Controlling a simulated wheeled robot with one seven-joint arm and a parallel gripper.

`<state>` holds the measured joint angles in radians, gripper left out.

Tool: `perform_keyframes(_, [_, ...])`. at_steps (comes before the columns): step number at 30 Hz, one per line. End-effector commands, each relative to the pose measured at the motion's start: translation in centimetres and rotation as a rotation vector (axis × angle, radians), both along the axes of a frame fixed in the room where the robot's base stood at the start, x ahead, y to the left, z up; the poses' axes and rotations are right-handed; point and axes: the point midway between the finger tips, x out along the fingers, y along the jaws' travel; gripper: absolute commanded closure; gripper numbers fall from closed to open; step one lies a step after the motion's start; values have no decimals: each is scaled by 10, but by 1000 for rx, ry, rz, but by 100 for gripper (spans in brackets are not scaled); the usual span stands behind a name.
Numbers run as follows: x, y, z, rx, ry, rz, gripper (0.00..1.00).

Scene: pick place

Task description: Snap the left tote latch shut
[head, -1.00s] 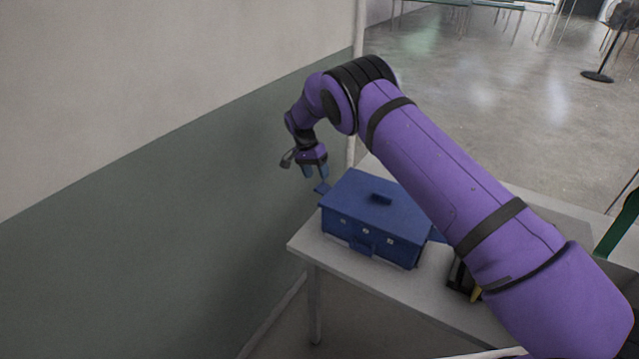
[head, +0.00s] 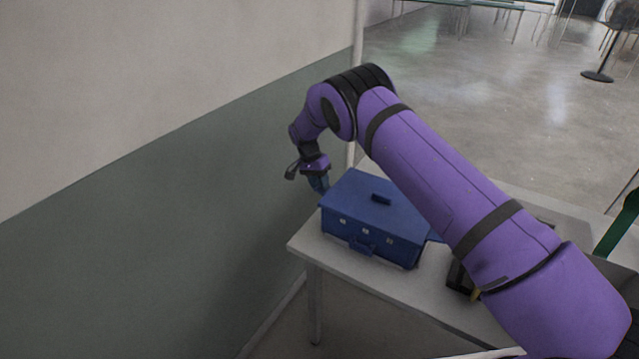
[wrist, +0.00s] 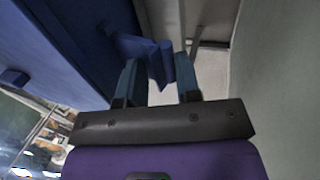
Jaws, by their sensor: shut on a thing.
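A closed blue tote (head: 372,212) with a handle on its lid stands on a light table. My gripper (head: 318,184) is at the tote's left end, pointing down beside the lid edge. In the wrist view the tote's blue wall (wrist: 85,45) fills the left side. The left latch (wrist: 150,48) is a blue flap sticking out from that wall, and it reaches between the two fingers of my gripper (wrist: 158,72). The fingers are shut on the latch. In the head view the gripper hides the latch. The latch looks angled out from the wall, not flat against it.
The table (head: 305,246) has a narrow bare strip in front of the tote. A wall (head: 180,250) runs close on the left. A dark object with a yellow part (head: 462,280) lies to the tote's right, partly behind my arm.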

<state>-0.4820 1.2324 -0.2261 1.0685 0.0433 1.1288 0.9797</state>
Motion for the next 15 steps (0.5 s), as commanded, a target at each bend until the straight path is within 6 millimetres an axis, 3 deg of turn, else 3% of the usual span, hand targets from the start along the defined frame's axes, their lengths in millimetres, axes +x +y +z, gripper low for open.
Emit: perform_keyframes(15, [-4,-5,7,118,-82,-4,93])
